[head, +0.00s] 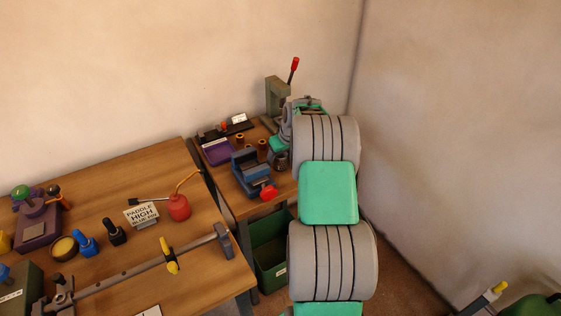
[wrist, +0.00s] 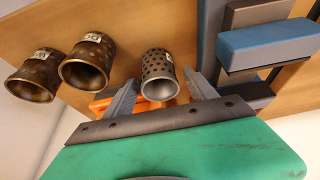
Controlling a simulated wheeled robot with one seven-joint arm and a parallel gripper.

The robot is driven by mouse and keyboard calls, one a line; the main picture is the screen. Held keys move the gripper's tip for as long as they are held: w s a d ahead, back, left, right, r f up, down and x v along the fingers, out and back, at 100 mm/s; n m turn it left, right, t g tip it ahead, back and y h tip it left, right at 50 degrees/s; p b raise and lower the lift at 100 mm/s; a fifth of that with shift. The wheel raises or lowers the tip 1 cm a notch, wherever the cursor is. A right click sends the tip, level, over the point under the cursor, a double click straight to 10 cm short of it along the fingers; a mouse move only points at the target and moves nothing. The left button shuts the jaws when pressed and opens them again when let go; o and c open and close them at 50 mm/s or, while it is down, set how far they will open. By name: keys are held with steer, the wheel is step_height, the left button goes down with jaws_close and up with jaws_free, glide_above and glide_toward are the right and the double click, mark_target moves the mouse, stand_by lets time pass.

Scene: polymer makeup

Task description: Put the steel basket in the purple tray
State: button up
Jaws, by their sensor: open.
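The steel basket (wrist: 159,72), a small grey perforated cup with a pale label, is in the wrist view between and just beyond the fingertips of my gripper (wrist: 160,82). My gripper is open, with one finger on each side of the basket; I cannot tell whether either touches it. In the head view the basket (head: 281,161) stands on the back bench, just under my gripper (head: 280,152), which is partly hidden by my arm. The purple tray (head: 217,151) lies left of it on the same bench and looks empty.
Two bronze perforated cups (wrist: 87,62) (wrist: 36,75) stand left of the basket in the wrist view. A blue vise (head: 249,168) with a red knob is close by in the head view. A lever press (head: 279,96) and a dark rack (head: 226,131) stand behind.

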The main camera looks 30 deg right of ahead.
steer(key=shift+c, duration=0.5)
jaws_close()
